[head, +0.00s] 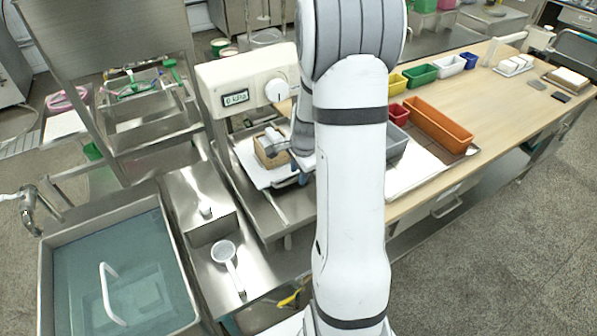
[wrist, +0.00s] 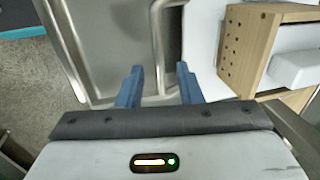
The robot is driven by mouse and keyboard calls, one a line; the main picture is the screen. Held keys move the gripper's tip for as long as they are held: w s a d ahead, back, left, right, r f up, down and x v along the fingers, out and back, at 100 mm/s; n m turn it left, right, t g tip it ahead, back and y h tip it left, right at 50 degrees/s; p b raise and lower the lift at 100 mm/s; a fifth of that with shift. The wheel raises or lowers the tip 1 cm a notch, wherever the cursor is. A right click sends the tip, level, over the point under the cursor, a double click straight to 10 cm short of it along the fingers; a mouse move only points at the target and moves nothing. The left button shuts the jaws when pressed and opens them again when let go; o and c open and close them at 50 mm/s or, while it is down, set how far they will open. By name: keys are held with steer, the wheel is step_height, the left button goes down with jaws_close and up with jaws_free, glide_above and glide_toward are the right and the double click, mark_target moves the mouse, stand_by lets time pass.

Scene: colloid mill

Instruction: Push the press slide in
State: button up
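The press (head: 245,85) is a cream-coloured machine with a display reading 0 kPa and a white dial. Its slide (head: 258,176) is a white plate sticking out at the front below the head. A wooden box (head: 268,155) with holes in its side and white blocks in it sits on the slide. The box (wrist: 246,45) and a strip of the white slide (wrist: 202,35) show at right in the wrist view. My gripper (wrist: 160,70) is open with two blue fingers apart. A thin metal bar (wrist: 157,20) appears between the fingertips; contact is unclear. In the head view my arm mostly hides the gripper.
A water-filled sink (head: 75,265) and a steel counter with a white strainer (head: 224,252) are at left. An orange bin (head: 438,125), a grey bin (head: 393,148) and several smaller coloured bins stand on the wooden table at right.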

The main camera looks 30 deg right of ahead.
steer(key=shift+f, duration=0.45)
steer(key=shift+c, duration=0.2)
jaws_close()
steer(key=shift+w, duration=0.15)
